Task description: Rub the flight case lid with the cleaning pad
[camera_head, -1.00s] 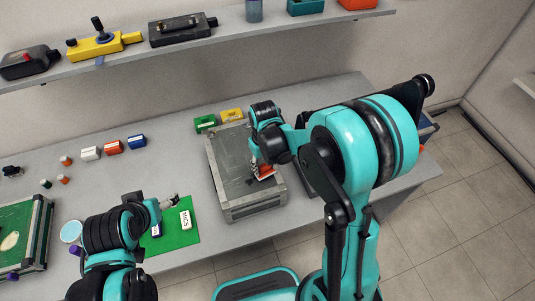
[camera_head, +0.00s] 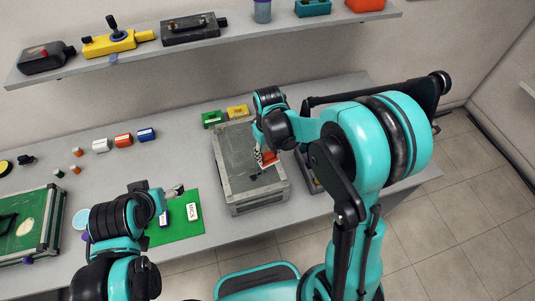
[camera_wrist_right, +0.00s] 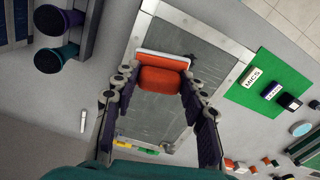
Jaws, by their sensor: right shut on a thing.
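The flight case (camera_head: 232,182) is a grey box with a metal-edged dark lid on the table, its lid scuffed. My right gripper (camera_head: 262,154) is over the lid, shut on the cleaning pad (camera_head: 270,162), a red-orange block with a white face. In the right wrist view the pad (camera_wrist_right: 160,80) sits between the two fingers, over one end of the lid (camera_wrist_right: 150,115). Whether it touches the lid is hard to tell. My left gripper (camera_head: 178,190) is small in view, above the green mat (camera_head: 178,228), away from the case; its jaws are unclear.
A green box (camera_head: 212,118) and a yellow box (camera_head: 238,112) stand close behind the case. A label block marked MICS (camera_head: 192,211) lies on the mat. A shelf (camera_head: 230,42) runs along the wall.

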